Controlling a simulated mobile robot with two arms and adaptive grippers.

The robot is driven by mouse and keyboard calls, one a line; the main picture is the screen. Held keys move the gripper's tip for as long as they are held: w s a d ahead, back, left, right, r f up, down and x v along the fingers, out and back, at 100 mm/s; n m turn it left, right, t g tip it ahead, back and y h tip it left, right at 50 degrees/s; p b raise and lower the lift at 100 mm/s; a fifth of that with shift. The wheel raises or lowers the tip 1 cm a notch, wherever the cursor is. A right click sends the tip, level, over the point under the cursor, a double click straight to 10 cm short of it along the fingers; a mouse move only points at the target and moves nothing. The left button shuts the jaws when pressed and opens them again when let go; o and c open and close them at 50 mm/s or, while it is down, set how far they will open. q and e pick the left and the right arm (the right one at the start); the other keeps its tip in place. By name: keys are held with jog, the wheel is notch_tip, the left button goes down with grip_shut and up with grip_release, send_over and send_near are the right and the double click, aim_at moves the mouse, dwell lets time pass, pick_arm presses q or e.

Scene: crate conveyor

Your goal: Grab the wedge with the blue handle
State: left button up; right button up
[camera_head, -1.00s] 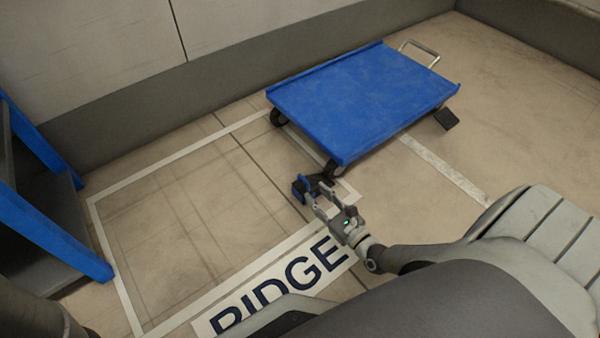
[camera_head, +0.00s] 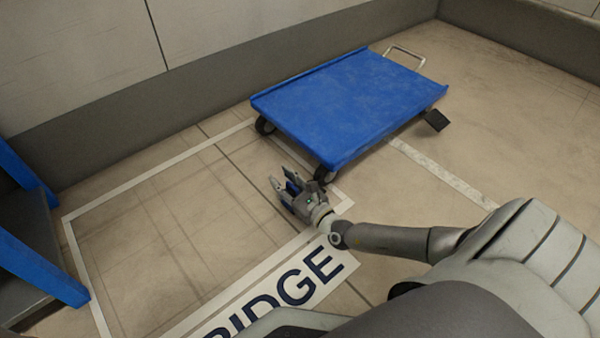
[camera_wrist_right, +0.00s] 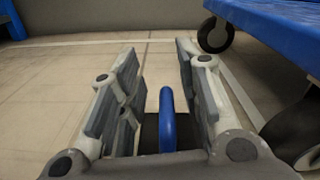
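The wedge with the blue handle (camera_wrist_right: 167,122) is on the floor beside the blue cart. In the right wrist view its upright blue handle stands between my right gripper's fingers (camera_wrist_right: 157,62), closer to the right finger, with a gap on the left. Its dark body (camera_wrist_right: 149,134) is partly hidden by the gripper. In the head view my right gripper (camera_head: 281,182) is low over the wedge and covers most of it; a bit of blue (camera_head: 291,187) shows between the fingers. The right gripper is open. My left gripper is not in view.
The blue flat cart (camera_head: 350,105) with a metal handle (camera_head: 404,56) stands just beyond, its near wheel (camera_head: 324,173) close to my right gripper. A blue-framed rack (camera_head: 40,268) is at left. The marked floor area is clear.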

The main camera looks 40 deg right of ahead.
jog(key=shift+w, duration=0.15)
grip_shut()
dwell(0.6)
